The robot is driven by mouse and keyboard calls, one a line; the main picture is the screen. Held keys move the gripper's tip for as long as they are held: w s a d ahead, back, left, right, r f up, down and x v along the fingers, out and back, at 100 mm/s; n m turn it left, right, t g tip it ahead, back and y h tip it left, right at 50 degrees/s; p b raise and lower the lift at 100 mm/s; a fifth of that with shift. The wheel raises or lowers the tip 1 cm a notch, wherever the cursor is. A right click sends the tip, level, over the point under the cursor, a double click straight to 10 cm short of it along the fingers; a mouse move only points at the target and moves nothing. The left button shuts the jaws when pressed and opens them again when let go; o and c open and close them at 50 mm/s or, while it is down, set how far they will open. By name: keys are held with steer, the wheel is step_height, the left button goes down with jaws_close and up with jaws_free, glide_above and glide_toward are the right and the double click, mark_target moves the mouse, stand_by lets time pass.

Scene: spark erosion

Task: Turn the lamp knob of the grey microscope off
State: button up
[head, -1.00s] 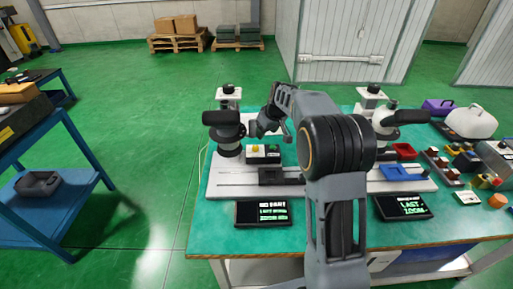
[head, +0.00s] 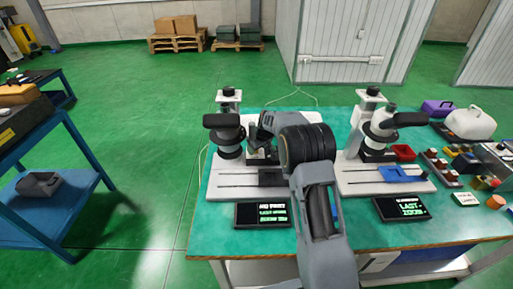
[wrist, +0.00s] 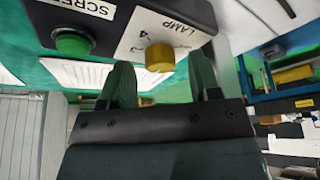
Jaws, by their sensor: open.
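The microscope with the dark grey head (head: 228,138) stands at the left of the bench in the head view. Its dark control box (wrist: 120,20) fills the top of the wrist view. The box carries a yellow lamp knob (wrist: 160,57) on a white plate marked LAMP, and a green button (wrist: 73,42) beside a SCREEN label. My gripper (wrist: 160,68) is open, its two dark fingers pointing at the box, one on each side of the knob in the picture. I see gaps between knob and fingers. In the head view my arm mostly hides the box and knob.
A second microscope with a white body (head: 378,128) stands to the right, with a blue tray (head: 400,174) in front. Two dark screens, the left one (head: 262,214) and the right one (head: 402,208), lie at the front. Boxes and knobs crowd the bench's right end.

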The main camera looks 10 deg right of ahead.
steer(key=shift+w+f, duration=0.15)
steer(key=shift+f, duration=0.2)
steer(key=shift+c, duration=0.5)
steer(key=c, duration=0.8)
steer(key=shift+f, duration=0.1)
steer(key=shift+b, duration=0.35)
